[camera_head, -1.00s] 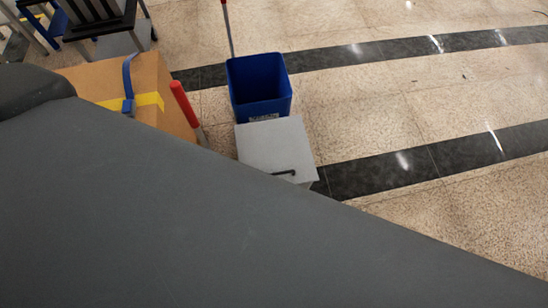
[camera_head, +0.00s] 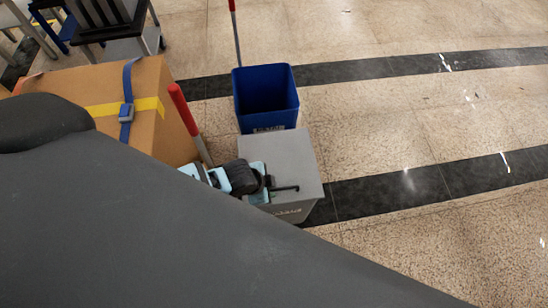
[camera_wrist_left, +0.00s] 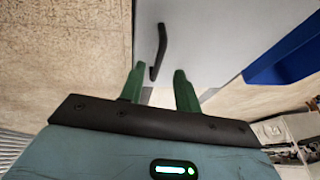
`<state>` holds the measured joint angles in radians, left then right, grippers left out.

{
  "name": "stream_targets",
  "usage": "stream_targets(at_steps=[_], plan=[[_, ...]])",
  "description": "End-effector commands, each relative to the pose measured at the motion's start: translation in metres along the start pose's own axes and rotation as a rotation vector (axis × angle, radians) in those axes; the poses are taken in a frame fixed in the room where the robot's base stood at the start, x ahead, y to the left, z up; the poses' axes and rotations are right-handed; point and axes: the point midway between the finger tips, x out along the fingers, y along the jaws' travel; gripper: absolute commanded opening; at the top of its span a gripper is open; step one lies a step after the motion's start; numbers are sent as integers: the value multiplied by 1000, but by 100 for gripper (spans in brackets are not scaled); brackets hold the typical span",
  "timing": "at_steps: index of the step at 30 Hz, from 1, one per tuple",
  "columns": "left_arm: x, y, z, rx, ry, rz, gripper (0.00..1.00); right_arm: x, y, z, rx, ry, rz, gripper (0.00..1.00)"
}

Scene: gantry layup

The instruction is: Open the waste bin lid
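The grey waste bin (camera_head: 292,214) stands on the floor at the centre of the head view. Its flat grey lid (camera_head: 283,150) is down, with a black bar handle (camera_head: 286,188) near the front edge. My left gripper (camera_head: 264,186) is over the lid's left front part, beside the handle. In the left wrist view, the gripper's green fingers (camera_wrist_left: 157,75) are apart and empty. The near end of the handle (camera_wrist_left: 159,48) shows at the gap between the fingertips, nearer the left finger; I cannot tell whether they touch. My right gripper is out of view.
An open blue bin (camera_head: 265,97) stands directly behind the grey one. A strapped cardboard box (camera_head: 150,95) and a red-handled pole (camera_head: 188,118) are to the left. Tiled floor on the right is clear. My own dark body hides the lower left.

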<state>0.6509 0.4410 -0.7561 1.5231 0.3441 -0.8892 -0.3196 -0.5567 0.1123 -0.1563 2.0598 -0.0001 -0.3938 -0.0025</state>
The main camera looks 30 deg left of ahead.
Motion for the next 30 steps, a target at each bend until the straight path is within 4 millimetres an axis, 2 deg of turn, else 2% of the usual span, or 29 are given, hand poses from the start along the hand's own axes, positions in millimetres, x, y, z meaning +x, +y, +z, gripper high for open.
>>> stream_targets(at_steps=[3, 9, 20, 27, 30], plan=[[20, 1, 0, -1, -1, 2, 33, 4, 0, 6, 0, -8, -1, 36], [37, 1, 0, 0, 0, 1, 33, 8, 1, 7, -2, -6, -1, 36], [40, 0, 0, 0, 0, 0, 33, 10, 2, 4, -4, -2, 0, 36], [40, 0, 0, 0, 0, 0, 2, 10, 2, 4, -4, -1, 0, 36], [40, 0, 0, 0, 0, 0, 0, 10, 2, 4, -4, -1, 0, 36]])
